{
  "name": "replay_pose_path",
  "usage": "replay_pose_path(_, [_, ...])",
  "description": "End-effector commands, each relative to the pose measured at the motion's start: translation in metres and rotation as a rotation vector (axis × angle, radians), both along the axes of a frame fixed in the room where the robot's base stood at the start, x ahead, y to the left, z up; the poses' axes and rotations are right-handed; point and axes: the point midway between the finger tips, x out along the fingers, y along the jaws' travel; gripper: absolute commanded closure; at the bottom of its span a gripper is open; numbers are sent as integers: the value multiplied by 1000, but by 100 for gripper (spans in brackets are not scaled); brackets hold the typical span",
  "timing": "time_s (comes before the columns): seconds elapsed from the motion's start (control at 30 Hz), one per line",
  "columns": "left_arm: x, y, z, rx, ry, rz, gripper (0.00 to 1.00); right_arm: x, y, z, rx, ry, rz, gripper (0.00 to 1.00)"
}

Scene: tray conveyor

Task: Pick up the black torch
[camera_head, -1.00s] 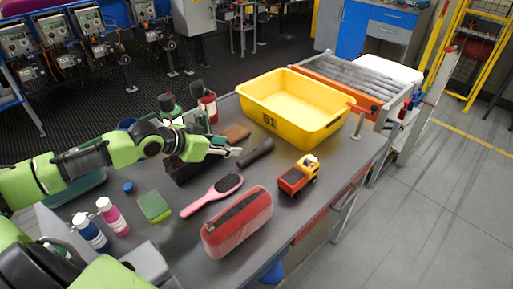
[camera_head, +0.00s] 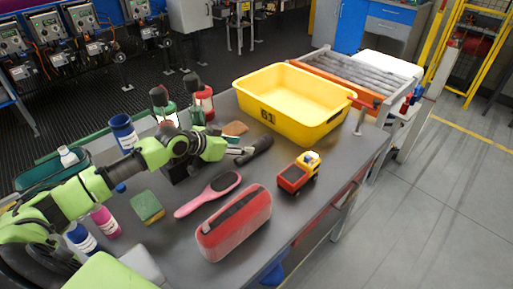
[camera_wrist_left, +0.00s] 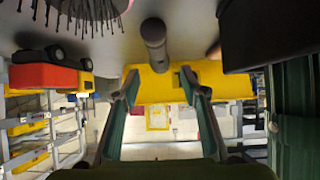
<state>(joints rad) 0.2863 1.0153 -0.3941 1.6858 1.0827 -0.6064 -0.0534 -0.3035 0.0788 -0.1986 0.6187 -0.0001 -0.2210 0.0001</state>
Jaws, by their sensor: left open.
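The black torch (camera_head: 258,149) lies on the grey table, between the pink hairbrush and the yellow bin. My left gripper (camera_head: 244,155) is open at the torch's near left end in the head view. In the left wrist view the torch (camera_wrist_left: 153,36) shows in the upper middle, its end just beyond the gap between the open fingers (camera_wrist_left: 159,86). The gripper holds nothing, and I cannot tell whether a finger touches the torch. My right gripper is not in view.
A yellow bin (camera_head: 330,124), a toy truck (camera_head: 298,175), a red case (camera_head: 234,224) and a pink hairbrush (camera_head: 209,194) surround the torch. A brown item (camera_head: 235,128) lies close behind it. Bottles and a green sponge (camera_head: 147,206) stand or lie at left.

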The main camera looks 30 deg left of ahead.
Motion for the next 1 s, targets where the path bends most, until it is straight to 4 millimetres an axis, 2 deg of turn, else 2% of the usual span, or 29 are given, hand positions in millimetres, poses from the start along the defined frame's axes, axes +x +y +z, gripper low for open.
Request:
replay_pose_path(0.27, [14,-7,-11,-1,1,-2,60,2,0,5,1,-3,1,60])
replay_pose_path(0.6, [42,-17,-40,0,0,-1,60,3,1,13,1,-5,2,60])
replay_pose_path(0.9, [44,-18,-42,1,0,-2,60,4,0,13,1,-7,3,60])
replay_pose_path(1.0, [44,-17,-42,1,0,-2,86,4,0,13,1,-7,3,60])
